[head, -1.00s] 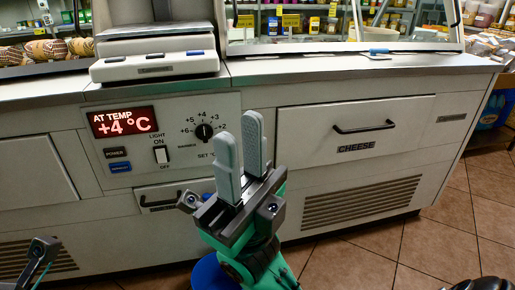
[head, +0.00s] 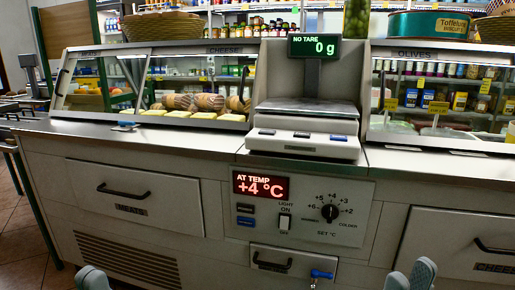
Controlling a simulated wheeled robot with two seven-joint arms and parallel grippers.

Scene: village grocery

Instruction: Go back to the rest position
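My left gripper (head: 93,279) shows at the bottom left edge. Only the grey tip of its fingers is in view, so its opening cannot be judged. My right gripper (head: 410,276) shows at the bottom right. Its two grey fingertips stand apart with a gap and nothing visible between them. Both grippers are in front of the counter, and the rest of both arms is below the picture.
A long counter (head: 130,158) fills the view ahead. It bears a scale (head: 305,115) reading 0 g and glass display cases. Its front has a +4 °C display (head: 261,186), a dial (head: 330,213) and drawers with handles. Tiled floor (head: 20,240) shows at the far left.

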